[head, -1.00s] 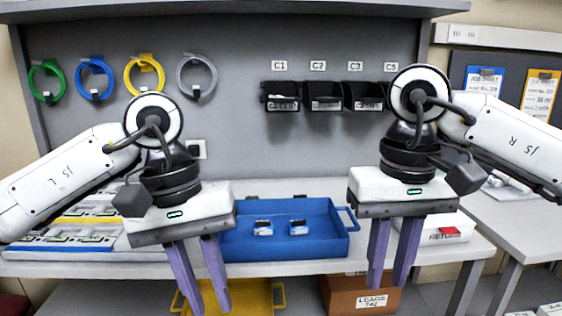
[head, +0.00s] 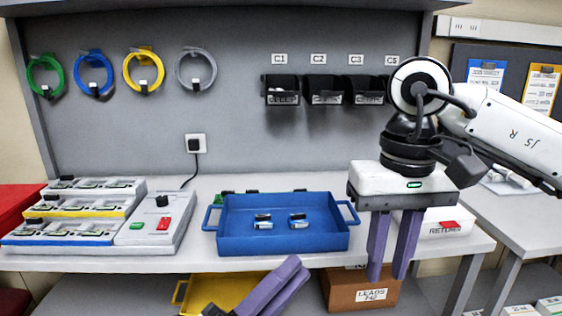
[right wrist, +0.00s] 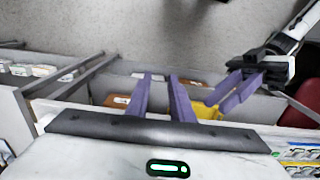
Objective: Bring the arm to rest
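My right gripper (head: 386,278) hangs fingers-down in front of the bench's front edge, right of the blue tray. Its two purple fingers are apart with nothing between them, and the right wrist view (right wrist: 159,76) shows the same gap. My left gripper (head: 300,268) is low at the bottom of the head view, its fingers slanting up to the right in front of the lower shelf. It also shows in the right wrist view (right wrist: 216,105), with a gap between the fingers and nothing held. Most of my left arm is outside the head view.
The blue tray (head: 283,243) on the bench holds two small blue-and-white items. A stepped rack and control box (head: 150,238) stand left of it. A yellow bin (head: 232,289) and a cardboard box (head: 345,300) are below. Black bins (head: 325,92) hang on the back panel.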

